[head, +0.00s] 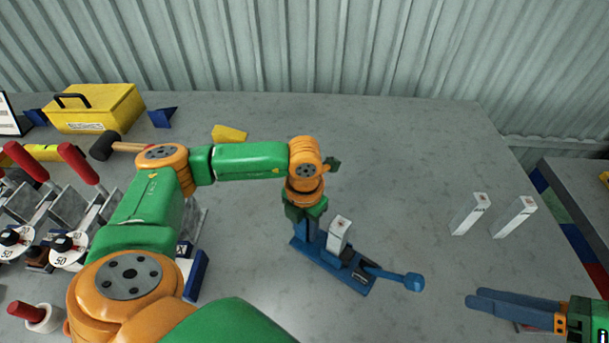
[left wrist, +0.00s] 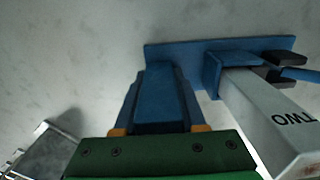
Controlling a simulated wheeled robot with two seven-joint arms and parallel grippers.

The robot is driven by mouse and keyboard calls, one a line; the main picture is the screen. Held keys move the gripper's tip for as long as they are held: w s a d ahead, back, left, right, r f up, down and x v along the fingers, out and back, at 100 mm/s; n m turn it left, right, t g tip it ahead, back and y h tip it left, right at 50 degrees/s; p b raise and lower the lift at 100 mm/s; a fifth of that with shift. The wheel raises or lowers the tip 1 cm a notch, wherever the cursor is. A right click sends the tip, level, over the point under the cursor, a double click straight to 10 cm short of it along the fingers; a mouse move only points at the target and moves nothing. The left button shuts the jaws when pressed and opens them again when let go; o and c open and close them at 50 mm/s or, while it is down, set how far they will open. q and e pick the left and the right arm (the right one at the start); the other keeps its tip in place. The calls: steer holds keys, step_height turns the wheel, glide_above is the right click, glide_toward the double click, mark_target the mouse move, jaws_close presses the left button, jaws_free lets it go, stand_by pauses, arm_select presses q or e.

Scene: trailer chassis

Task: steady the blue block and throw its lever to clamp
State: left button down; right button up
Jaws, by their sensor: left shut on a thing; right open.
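The blue block (head: 330,266) sits on the table at the middle, with a long base and an upright part; it also shows in the left wrist view (left wrist: 180,50). Its lever (head: 395,276) reaches out low to the right and ends in a round knob. A white block (head: 340,234) marked TWO (left wrist: 270,110) stands tilted at the blue block, between its upright end and the lever. My left gripper (head: 305,226) points down, shut on the blue block's upright part, its fingers on both sides (left wrist: 160,95). My right gripper (head: 478,300) is open and empty, right of the lever knob.
Two white blocks (head: 470,214) (head: 514,217) stand at the right. Red-handled clamps (head: 80,165), a mallet (head: 105,146) and a yellow toolbox (head: 95,108) crowd the left. A yellow wedge (head: 229,134) lies behind my left arm. The back right table is clear.

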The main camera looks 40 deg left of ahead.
stand_by(0.8)
jaws_close()
steer(key=w+r+m+h, duration=0.1)
steer(key=m+h, duration=0.1)
steer(key=w+d+r+m+g+h, duration=0.1)
steer(key=m+h, duration=0.1)
steer(key=w+d+r+m+h, duration=0.1)
steer(key=r+m+h, duration=0.1)
steer(key=shift+w+r, duration=0.1)
steer(key=shift+w, duration=0.15)
steer(key=shift+a, duration=0.1)
